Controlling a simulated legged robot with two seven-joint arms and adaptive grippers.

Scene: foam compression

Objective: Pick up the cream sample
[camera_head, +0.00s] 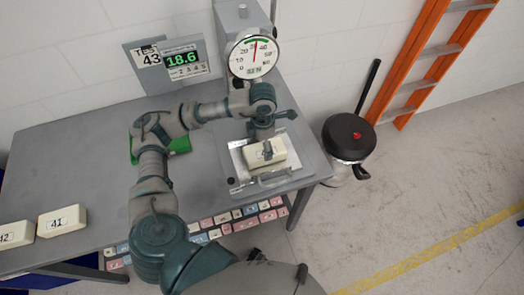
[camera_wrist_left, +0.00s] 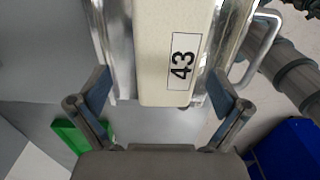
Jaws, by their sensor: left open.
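The cream sample (camera_head: 281,146) is a pale block lying on a bright metal tray (camera_head: 240,176) under the dial gauge. In the left wrist view the cream sample (camera_wrist_left: 150,50) shows a white label reading 43. My left gripper (camera_head: 266,146) hangs over the block from above. In the left wrist view its two fingers (camera_wrist_left: 159,82) stand open, one at each side of the block's near end, with gaps visible. The block rests on the tray, and the gripper partly hides it in the head view. My right gripper is not in view.
A press with a round gauge (camera_head: 254,56) stands behind the tray. A display (camera_head: 185,60) reads 18.6, beside a sign with 43. Cream blocks 41 (camera_head: 62,220) and 42 (camera_head: 14,235) lie at the left. A green item (camera_head: 180,145) sits behind my arm. A black-lidded bin (camera_head: 348,140) stands right.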

